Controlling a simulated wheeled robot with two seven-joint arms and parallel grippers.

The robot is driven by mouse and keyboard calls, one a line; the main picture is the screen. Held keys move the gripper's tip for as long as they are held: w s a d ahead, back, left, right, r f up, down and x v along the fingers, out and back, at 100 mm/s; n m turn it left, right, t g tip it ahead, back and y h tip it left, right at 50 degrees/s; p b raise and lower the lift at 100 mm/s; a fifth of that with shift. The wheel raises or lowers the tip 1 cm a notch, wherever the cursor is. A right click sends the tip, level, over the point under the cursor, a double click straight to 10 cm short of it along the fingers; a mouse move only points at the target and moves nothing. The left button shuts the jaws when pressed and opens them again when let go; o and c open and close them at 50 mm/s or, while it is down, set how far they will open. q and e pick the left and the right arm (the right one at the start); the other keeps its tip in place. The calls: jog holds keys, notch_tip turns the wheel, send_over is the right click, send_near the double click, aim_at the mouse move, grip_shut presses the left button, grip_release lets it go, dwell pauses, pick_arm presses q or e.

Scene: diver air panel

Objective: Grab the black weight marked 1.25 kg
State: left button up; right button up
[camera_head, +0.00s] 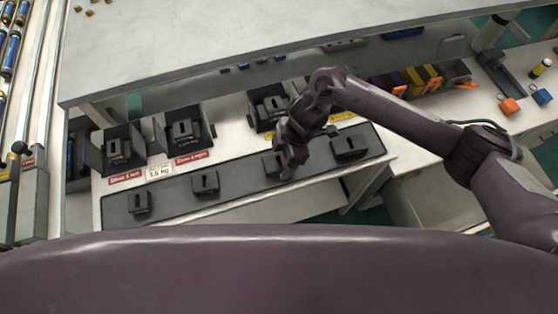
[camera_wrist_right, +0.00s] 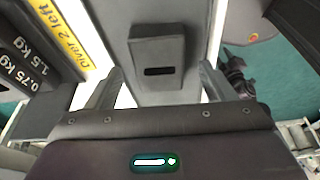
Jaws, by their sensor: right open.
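Several black block weights sit in a row on a dark mat (camera_head: 235,186) on the bench: one at far left (camera_head: 138,203), a second (camera_head: 205,184), a third (camera_head: 271,164) partly hidden by my right gripper, and a fourth at right (camera_head: 348,147). No 1.25 kg marking is readable on any of them. My right gripper (camera_head: 289,165) is over the row beside the third weight. In the right wrist view a dark block with a slot (camera_wrist_right: 158,60) lies ahead between the open, empty fingers (camera_wrist_right: 158,88). My left gripper is out of view.
Black holders with weights stand behind the mat, at left (camera_head: 117,150), middle (camera_head: 184,131) and right (camera_head: 267,107). A shelf (camera_head: 250,45) overhangs behind.

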jog(key=shift+a+f, duration=0.2)
jog(key=shift+f, duration=0.5)
jog(key=shift+f, duration=0.25)
jog(key=shift+c, duration=0.3)
grip_shut()
jog(key=shift+w+a+r, duration=0.1)
jog(key=shift+r, duration=0.05)
